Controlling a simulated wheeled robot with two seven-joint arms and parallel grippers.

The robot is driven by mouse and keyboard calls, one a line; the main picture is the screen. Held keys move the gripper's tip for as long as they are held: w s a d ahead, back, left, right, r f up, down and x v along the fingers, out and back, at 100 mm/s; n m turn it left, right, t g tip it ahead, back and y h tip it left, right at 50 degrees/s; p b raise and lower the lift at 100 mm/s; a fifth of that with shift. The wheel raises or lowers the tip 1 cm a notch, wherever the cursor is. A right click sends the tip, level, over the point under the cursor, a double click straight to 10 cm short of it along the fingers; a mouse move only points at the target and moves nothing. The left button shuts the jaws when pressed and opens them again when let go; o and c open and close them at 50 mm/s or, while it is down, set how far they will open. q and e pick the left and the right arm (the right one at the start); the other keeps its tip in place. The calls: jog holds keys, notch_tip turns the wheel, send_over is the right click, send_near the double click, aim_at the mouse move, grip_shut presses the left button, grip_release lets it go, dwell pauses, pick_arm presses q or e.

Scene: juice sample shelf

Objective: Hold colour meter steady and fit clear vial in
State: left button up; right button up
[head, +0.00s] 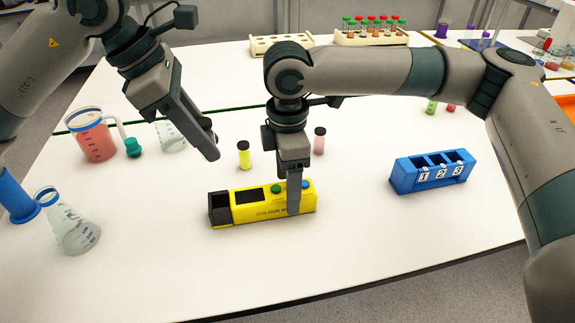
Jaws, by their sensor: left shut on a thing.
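The yellow colour meter (248,214) lies on the white table with its black end at the left. It has a dark screen and green and blue buttons. My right gripper (293,195) points down at its right part, one finger in front of the near face. The other finger is hidden, so I cannot tell whether it grips. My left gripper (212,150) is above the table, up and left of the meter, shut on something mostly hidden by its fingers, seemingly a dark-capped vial. No clear vial shows plainly elsewhere.
A yellow vial (244,157) and a pink vial (319,143) stand behind the meter. A red jug (95,140), a beaker (170,137) and a flask (73,225) are at left. A blue numbered rack (432,171) is at right. The front table is clear.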

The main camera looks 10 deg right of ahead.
aim_at(205, 159)
jog(key=shift+f, duration=1.65)
jog(key=c, duration=1.4)
pick_arm(q)
jog(key=shift+f+n+t+y, duration=0.15)
jog(key=shift+f+n+t, duration=0.3)
jog(key=shift+f+n, duration=0.95)
jog(key=shift+f+n+t+y, duration=0.15)
jog(key=shift+f+n+t, duration=0.3)
jog(key=shift+f+n, duration=0.9)
jog(key=shift+f+m, duration=0.25)
